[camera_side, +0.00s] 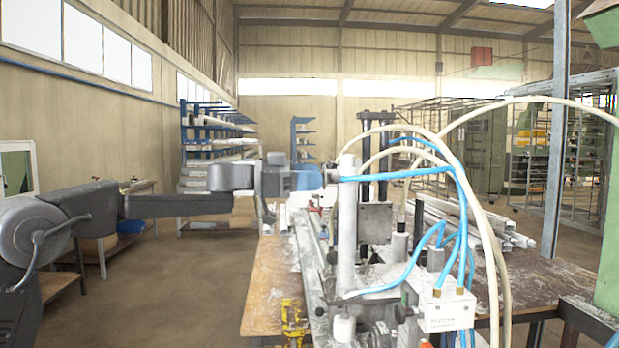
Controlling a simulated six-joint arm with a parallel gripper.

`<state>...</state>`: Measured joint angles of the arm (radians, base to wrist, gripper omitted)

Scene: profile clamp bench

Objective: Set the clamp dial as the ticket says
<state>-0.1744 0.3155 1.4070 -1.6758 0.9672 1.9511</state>
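The clamp machine (376,222) stands on the bench in the middle, with a grey metal block, dark upright posts and a pale vertical cylinder (347,225). I cannot make out a clamp dial or a ticket in this view. A white block (446,311) at the front of the machine carries small print too small to read. My gripper (267,214) hangs at the end of my arm, left of the machine and above the bench's left part. Its fingers are small and seen from the side, so their opening cannot be judged. Nothing held shows.
Blue hoses (408,173) and cream hoses (489,250) arch over the machine's right side. A yellow tool (293,319) is at the bench's front left. Metal profiles (473,220) lie behind to the right. The wooden bench top (268,287) has bare room at left.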

